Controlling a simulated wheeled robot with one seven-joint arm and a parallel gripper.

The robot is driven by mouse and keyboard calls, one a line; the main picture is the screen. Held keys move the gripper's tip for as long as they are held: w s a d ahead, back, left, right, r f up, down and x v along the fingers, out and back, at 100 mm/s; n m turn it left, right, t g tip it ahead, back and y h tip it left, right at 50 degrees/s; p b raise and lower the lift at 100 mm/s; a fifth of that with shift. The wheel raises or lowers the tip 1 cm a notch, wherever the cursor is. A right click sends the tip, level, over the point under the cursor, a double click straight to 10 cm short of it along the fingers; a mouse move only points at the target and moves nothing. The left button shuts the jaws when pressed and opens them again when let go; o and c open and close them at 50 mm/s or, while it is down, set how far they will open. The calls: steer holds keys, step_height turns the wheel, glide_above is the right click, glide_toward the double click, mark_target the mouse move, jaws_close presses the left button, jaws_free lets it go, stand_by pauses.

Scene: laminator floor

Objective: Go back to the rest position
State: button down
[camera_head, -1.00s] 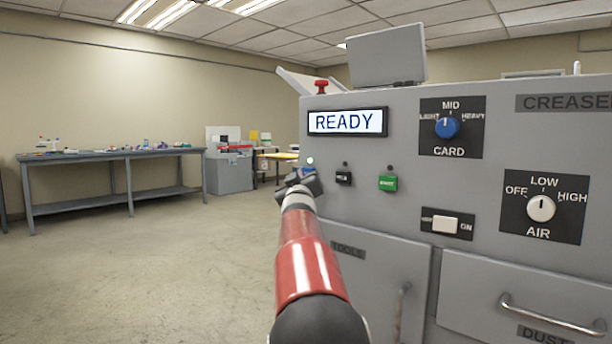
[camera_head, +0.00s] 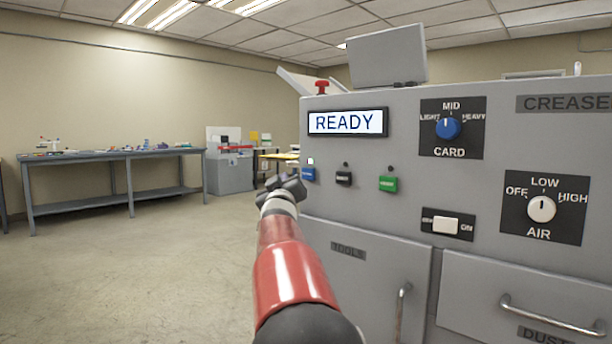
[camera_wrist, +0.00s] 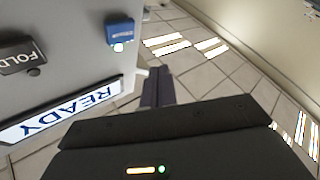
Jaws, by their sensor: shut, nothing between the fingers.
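My red and grey arm reaches forward from the bottom of the head view, and my gripper (camera_head: 287,187) is at its far end, left of the machine's front panel. The gripper is shut and empty, apart from the panel. In the wrist view the closed fingers (camera_wrist: 157,88) point past the panel edge toward the ceiling side. The blue button (camera_head: 308,174) is just right of the gripper in the head view, and it also shows in the wrist view (camera_wrist: 119,32) with a lit white lamp beside it.
The creaser machine (camera_head: 470,200) fills the right side. Its display (camera_head: 347,122) reads READY. A black button (camera_head: 343,179), a green button (camera_head: 388,184), a blue knob (camera_head: 448,128) and a drawer handle (camera_head: 552,317) are on it. A workbench (camera_head: 110,157) stands far left. Open floor lies on the left.

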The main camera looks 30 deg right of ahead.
steer(key=s+a+f+g+y+p, duration=0.1)
steer(key=s+a+f+g+y, duration=0.2)
steer(key=s, duration=1.1)
steer(key=s+a+f+g+y+p, duration=0.2)
steer(key=s+a+f+g, duration=0.4)
steer(key=s+f, duration=0.8)
steer(key=s+a+f+g+y+p, duration=0.2)
steer(key=s+a+f+g+y, duration=0.2)
steer(key=s+a+f, duration=0.5)
steer(key=s, duration=0.7)
steer(key=shift+a+f+y, duration=0.25)
steer(key=shift+a+y, duration=0.1)
steer(key=shift+y, duration=0.05)
steer(key=shift+s, duration=0.1)
